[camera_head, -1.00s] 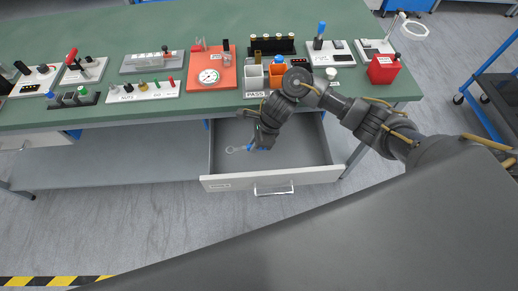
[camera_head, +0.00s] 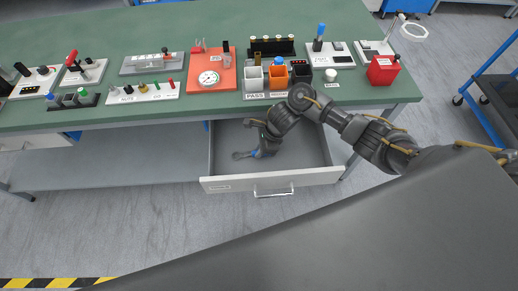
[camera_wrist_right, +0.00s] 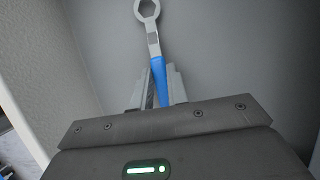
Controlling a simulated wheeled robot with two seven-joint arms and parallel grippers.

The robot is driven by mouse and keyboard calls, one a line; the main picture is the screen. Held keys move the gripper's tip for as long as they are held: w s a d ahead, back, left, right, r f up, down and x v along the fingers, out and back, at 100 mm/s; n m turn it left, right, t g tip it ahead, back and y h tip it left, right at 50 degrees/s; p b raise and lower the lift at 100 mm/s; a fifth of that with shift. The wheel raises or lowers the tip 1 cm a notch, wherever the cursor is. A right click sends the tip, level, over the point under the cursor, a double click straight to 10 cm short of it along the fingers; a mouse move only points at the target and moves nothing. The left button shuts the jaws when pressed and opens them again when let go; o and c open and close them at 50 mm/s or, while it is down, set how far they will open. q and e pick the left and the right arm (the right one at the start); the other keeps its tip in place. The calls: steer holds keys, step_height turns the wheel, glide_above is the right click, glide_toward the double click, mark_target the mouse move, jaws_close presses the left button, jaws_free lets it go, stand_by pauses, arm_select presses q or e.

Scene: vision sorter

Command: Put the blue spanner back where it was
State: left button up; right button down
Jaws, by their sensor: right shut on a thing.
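The blue spanner has a grey ring end (camera_head: 238,156) and a blue handle, which shows clearly in the right wrist view (camera_wrist_right: 158,76). My right gripper (camera_head: 258,153) is shut on the blue handle, and its two fingers (camera_wrist_right: 160,88) flank it in the wrist view. The ring end points away from the gripper, to the left in the head view. Gripper and spanner are inside the outline of the open grey drawer (camera_head: 305,150). I cannot tell whether the spanner touches the drawer floor. My left gripper is not in view.
The drawer's pale front (camera_head: 230,183) with its handle (camera_head: 273,191) faces me. The green bench top (camera_head: 110,45) above carries fixtures, including a PASS bin (camera_head: 254,84), an orange bin (camera_head: 278,82) and a red box (camera_head: 383,69). The right part of the drawer looks empty.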

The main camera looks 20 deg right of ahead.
steer(key=shift+f, duration=0.15)
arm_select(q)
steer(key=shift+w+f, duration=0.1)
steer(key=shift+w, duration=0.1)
arm_select(e)
steer(key=c, duration=1.4)
jaws_free()
steer(key=shift+o, duration=0.2)
steer(key=shift+d+r, duration=0.1)
steer(key=shift+r, duration=0.3)
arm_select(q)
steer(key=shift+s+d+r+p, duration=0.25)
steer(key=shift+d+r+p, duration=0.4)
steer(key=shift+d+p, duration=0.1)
arm_select(e)
steer(key=v, duration=1.1)
steer(key=shift+d+r, duration=0.15)
steer(key=shift+r, duration=0.1)
steer(key=shift+s, duration=0.1)
